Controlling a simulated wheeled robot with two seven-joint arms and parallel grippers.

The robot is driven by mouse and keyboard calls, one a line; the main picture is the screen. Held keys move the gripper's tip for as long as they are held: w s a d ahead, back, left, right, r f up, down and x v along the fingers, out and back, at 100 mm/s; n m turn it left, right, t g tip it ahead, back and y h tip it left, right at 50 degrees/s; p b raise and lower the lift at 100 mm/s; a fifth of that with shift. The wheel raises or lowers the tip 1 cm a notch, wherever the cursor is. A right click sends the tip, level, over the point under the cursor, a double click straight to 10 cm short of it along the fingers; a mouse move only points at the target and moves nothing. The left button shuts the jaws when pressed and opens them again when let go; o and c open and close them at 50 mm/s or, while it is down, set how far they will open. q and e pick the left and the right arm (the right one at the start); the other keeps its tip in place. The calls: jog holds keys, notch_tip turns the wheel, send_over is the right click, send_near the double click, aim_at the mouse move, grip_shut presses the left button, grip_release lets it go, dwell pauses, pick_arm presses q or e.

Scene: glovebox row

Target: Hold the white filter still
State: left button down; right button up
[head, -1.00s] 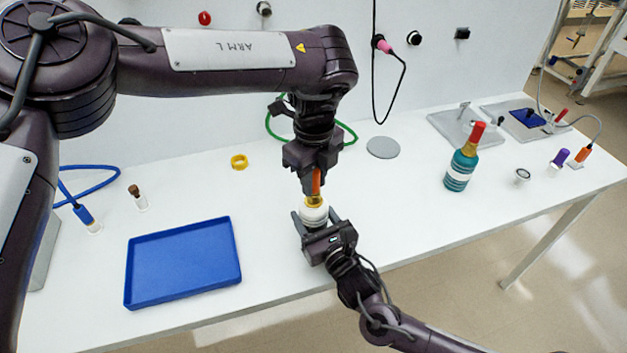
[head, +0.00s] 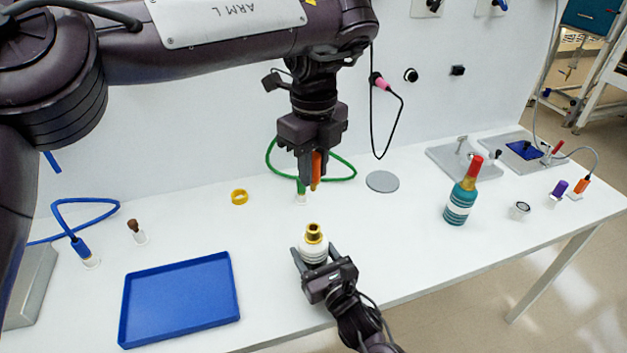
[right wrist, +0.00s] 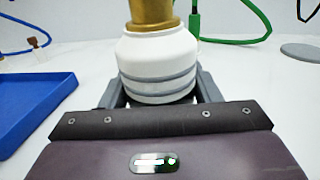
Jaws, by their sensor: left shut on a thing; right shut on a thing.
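The white filter (head: 314,250) has grey bands and a gold neck on top. It stands upright on the white table in the head view. My right gripper (head: 316,258) is shut around its body from the near side, with one finger on each side. The right wrist view shows the filter (right wrist: 158,68) upright between the fingers. My left gripper (head: 313,172) is shut on an orange piece with a gold tip (head: 316,166). It holds this piece above and a little behind the filter, clear of the gold neck.
A blue tray (head: 180,342) lies to the left. A yellow ring (head: 239,197), a green hose (head: 340,178) and a grey disc (head: 382,181) lie behind. A teal bottle with a red top (head: 461,196) stands right. The table (head: 400,240) is clear between filter and bottle.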

aim_at(314, 155)
pick_arm(q)
jog(key=shift+r, duration=2.55)
pick_arm(e)
jog(key=o, duration=1.2)
